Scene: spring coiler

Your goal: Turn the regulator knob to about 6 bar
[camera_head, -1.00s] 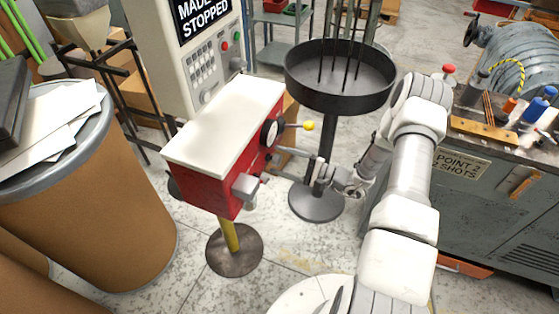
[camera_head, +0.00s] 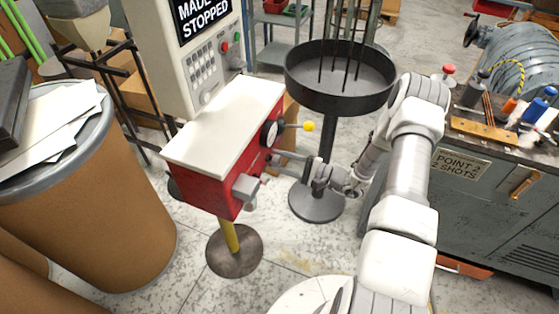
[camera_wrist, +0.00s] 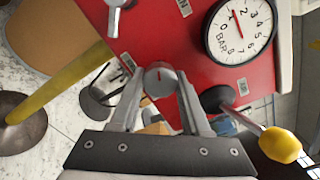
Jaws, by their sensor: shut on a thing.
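The grey regulator knob (camera_wrist: 160,79) has a small red mark and sits on the front of the red box (camera_wrist: 185,38). My gripper (camera_wrist: 158,84) has one finger on each side of the knob and is shut on it. The round white pressure gauge (camera_wrist: 238,30) is at the upper right of the wrist view, marked BAR. Its red needle points to the low end, around 1. In the head view my gripper (camera_head: 290,158) reaches the front of the red box (camera_head: 205,190) from the right. The knob is too small to make out there.
A lever with a yellow ball (camera_wrist: 281,145) sticks out close to my gripper's right finger; the ball also shows in the head view (camera_head: 309,126). A grey block (camera_head: 246,187) juts from the box. A round black tray (camera_head: 340,98) on a stand is behind my gripper.

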